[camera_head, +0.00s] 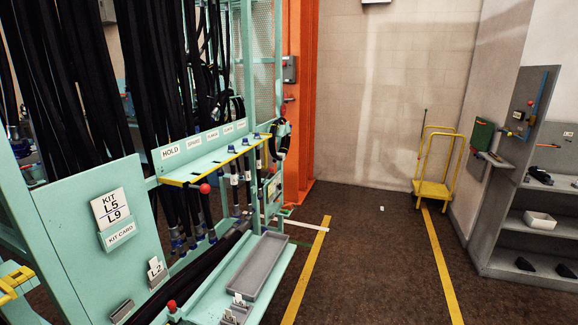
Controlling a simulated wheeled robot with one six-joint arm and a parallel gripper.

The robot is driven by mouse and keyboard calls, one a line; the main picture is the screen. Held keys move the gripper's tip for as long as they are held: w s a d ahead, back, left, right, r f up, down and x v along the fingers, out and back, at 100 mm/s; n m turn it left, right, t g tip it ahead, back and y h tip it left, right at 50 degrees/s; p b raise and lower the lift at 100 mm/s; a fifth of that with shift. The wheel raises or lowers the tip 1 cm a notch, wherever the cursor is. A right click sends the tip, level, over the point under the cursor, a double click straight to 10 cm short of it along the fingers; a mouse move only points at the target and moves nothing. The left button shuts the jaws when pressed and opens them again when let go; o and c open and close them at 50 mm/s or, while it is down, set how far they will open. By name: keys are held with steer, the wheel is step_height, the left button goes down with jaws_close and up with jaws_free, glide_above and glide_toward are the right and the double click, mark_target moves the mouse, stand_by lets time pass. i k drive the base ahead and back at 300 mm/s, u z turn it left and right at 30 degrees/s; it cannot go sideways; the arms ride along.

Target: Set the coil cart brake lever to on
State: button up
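No part in view is labelled as the coil cart brake lever, so I cannot tell which it is. A mint-green rack or cart (85,235) hung with black hoses fills the left. A red ball knob (205,188) sits below its yellow-edged shelf, by the HOLD label. Another red knob (172,305) stands low at the bottom edge, beside a mint tray shelf (268,275). My gripper is not in view.
Dark floor between two yellow lines (306,275) (441,265) is clear apart from a small white item (382,208). Grey shelving (515,240) stands at the right. An orange column (298,110) rises behind the rack. A grey bin (258,265) lies on the low shelf.

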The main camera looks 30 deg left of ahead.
mark_target(271, 169)
steer(key=u, duration=0.1)
steer(key=i, duration=1.9)
steer(key=u, duration=1.15)
steer(key=i, duration=1.05)
steer(key=u, duration=1.45)
steer(key=i, duration=0.4)
steer(key=u, duration=0.25)
